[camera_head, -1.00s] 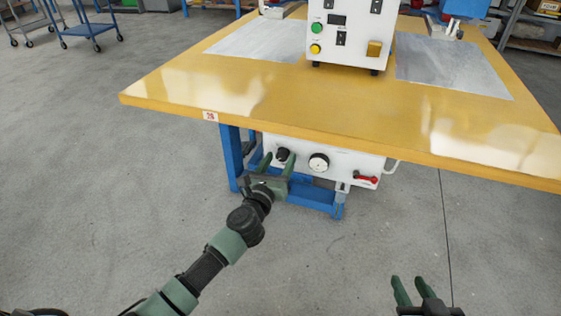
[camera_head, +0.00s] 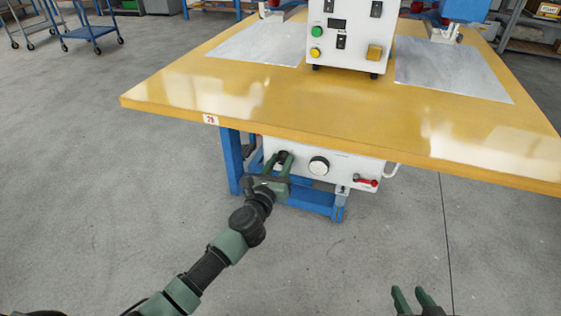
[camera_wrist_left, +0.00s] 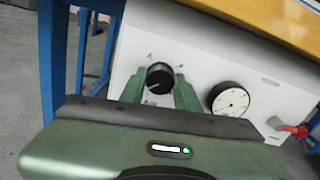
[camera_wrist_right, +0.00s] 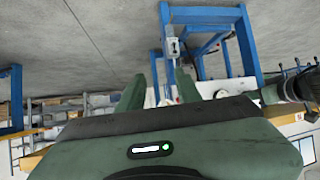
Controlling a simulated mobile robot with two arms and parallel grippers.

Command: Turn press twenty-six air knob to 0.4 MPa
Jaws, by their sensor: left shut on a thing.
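The black air knob (camera_head: 283,156) is on the white air box (camera_head: 345,163) under the press table. In the left wrist view the knob (camera_wrist_left: 159,77) shows a pale line on its face, pointing to the lower left. My left gripper (camera_head: 279,160) is shut on the knob, one finger on each side. The round gauge (camera_head: 319,166) is right of the knob. Its white dial shows in the left wrist view (camera_wrist_left: 231,101), but the reading is too small to tell. My right gripper (camera_head: 411,292) is open and empty, low at the front right.
The yellow tabletop (camera_head: 270,110) overhangs the air box and carries a 26 plate (camera_head: 210,119). A blue table leg (camera_head: 232,160) stands left of my left gripper. A red valve handle (camera_head: 367,182) is right of the gauge. The floor in front is clear.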

